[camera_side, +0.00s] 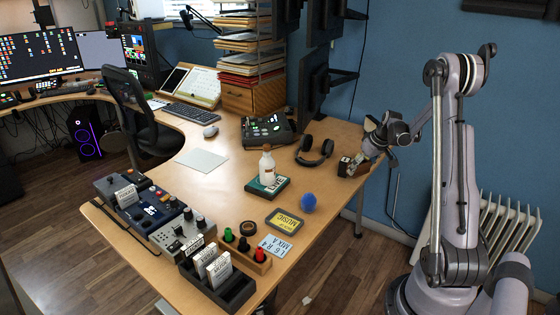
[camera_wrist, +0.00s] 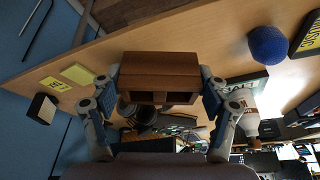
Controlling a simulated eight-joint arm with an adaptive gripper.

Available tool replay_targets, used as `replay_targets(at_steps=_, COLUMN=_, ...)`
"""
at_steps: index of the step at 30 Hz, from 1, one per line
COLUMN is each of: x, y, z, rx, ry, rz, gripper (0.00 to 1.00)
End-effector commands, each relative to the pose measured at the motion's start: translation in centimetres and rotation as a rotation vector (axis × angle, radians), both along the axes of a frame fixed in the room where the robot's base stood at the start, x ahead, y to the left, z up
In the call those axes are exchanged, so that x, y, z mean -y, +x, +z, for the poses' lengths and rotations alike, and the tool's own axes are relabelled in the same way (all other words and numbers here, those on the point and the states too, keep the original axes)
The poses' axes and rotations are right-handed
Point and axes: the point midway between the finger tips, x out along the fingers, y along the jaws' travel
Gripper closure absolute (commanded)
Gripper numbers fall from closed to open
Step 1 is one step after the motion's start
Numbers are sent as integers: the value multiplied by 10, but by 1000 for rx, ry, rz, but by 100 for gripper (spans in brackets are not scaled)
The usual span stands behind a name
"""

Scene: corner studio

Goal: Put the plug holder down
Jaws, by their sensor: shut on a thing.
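The plug holder (camera_wrist: 158,68) is a brown wooden block with dark square openings along one side. In the wrist view it sits between the two fingers of my gripper (camera_wrist: 160,88), which is shut on it. In the side view my gripper (camera_side: 360,162) is at the right edge of the desk (camera_side: 335,205), with the small plug holder (camera_side: 346,168) at its tip. I cannot tell whether the holder touches the desktop or hangs just above it. Part of its sides is hidden by the fingers.
Headphones (camera_side: 314,151) lie left of my gripper. A blue ball (camera_side: 308,202) and a bottle (camera_side: 267,168) on a book (camera_side: 268,188) stand nearer the front. A wooden block with coloured plugs (camera_side: 244,247) is at the front. Bare desktop lies between ball and gripper.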

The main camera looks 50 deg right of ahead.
Motion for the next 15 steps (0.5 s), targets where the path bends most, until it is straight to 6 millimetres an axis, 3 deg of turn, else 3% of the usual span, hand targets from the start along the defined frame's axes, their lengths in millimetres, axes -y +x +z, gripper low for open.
replay_targets(at_steps=9, x=-18, y=62, z=-38, rx=0, ry=0, rz=5, gripper=62)
replay_targets(at_steps=15, x=-25, y=91, z=-56, rx=1, ry=-1, rz=2, gripper=62)
